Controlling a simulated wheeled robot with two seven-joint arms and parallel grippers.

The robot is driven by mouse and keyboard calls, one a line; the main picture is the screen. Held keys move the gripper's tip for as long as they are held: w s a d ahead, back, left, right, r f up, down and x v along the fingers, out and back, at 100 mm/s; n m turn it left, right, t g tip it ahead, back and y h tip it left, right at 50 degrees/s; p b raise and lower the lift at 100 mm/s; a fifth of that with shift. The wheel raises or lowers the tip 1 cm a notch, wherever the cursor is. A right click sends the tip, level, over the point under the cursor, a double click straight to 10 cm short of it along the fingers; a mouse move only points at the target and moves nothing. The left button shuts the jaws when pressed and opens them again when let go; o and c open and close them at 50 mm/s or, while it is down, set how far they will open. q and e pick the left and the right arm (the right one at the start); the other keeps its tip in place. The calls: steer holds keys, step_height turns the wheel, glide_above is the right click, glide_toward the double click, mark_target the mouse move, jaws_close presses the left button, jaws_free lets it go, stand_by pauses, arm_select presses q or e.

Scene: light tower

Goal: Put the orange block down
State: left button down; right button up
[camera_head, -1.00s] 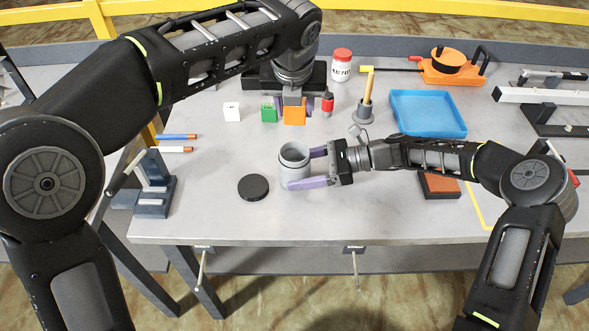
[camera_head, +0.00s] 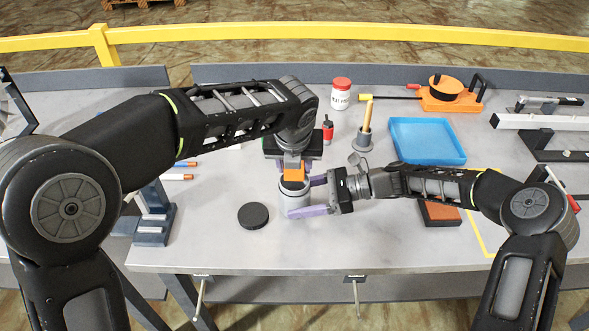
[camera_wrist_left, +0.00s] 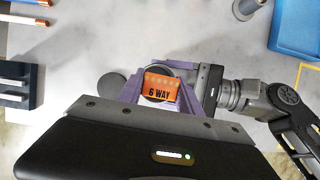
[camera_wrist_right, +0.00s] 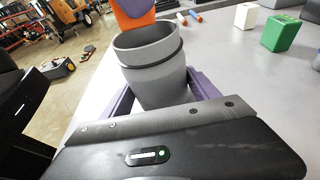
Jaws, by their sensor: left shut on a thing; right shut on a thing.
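The orange block (camera_head: 294,172) is between the fingers of my left gripper (camera_head: 293,177). Its face, marked "6 WAY", shows in the left wrist view (camera_wrist_left: 160,88). A grey open cup (camera_head: 296,203) is held upright by my right gripper (camera_head: 318,196), with a finger on either side. The block is at the cup's mouth, above or near its far rim; I cannot tell the exact gap. In the right wrist view the block's lower part (camera_wrist_right: 135,22) shows just beyond the cup's rim (camera_wrist_right: 150,62), partly behind a purple finger.
A black round lid (camera_head: 253,215) lies left of the cup. White (camera_wrist_right: 245,15) and green (camera_wrist_right: 280,34) blocks stand farther back. A red bottle (camera_head: 328,130), white jar (camera_head: 340,94) and blue tray (camera_head: 428,140) are behind and right. The front of the table is clear.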

mark_target(292, 173)
arm_select(q)
steer(key=shift+f, duration=0.85)
steer(key=shift+f, duration=0.15)
steer(key=shift+s+a+f, duration=0.15)
steer(key=shift+s+f, duration=0.1)
steer(key=shift+f, duration=0.45)
arm_select(e)
steer(key=shift+s+a+r, duration=0.15)
steer(key=shift+s, duration=0.05)
arm_select(q)
steer(key=c, duration=0.9)
jaws_free()
steer(key=shift+o, duration=0.4)
steer(key=shift+w+r, duration=0.1)
steer(key=shift+r, duration=0.3)
arm_select(e)
steer(key=shift+w+d+f, duration=0.2)
steer(key=shift+f, duration=0.05)
arm_select(q)
steer(key=v, duration=1.2)
steer(key=shift+r, duration=0.5)
steer(key=shift+w, duration=0.15)
